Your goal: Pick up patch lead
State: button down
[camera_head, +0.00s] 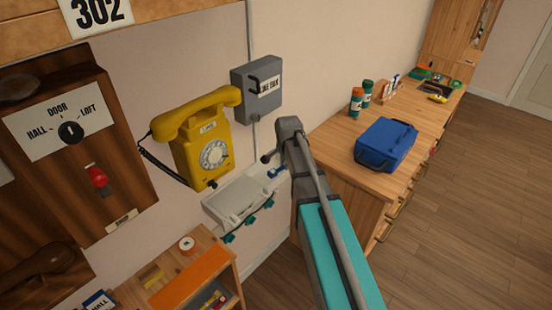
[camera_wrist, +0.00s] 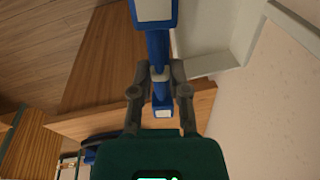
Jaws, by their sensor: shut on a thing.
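In the wrist view, my gripper (camera_wrist: 161,75) has its two dark fingers closed on the narrow middle of a blue piece with pale patches, which looks like the patch lead (camera_wrist: 157,48). One end of the lead, a larger blue block, reaches out past the fingertips; a smaller end sits between the fingers. In the head view, my gripper (camera_head: 272,158) is beside the right end of a white wall tray (camera_head: 228,207), and a bit of blue from the lead (camera_head: 277,172) shows just below it. I cannot tell whether the lead touches the tray.
A yellow dial phone (camera_head: 192,146) and a grey line box (camera_head: 257,88) hang on the wall above the tray. A wooden counter (camera_head: 333,140) to the right carries a blue bag (camera_head: 385,145) and bottles. A low wooden shelf (camera_head: 150,292) stands below left. Open floor lies right.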

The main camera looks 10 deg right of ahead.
jog(key=s, duration=0.1)
jog(key=s+d+r+p, duration=0.1)
jog(key=s, duration=0.1)
jog(key=s+d+r, duration=0.1)
jog(key=shift+s+d+r+p, duration=0.15)
jog(key=shift+s+d+p, duration=0.1)
jog(key=shift+p, duration=0.1)
jog(key=shift+r, duration=0.15)
dwell(0.3)
notch_tip(320, 180, up, 15)
jog(key=p, duration=1.5)
jog(key=shift+r+p, duration=0.15)
jog(key=shift+p, duration=0.15)
jog(key=shift+d, duration=0.1)
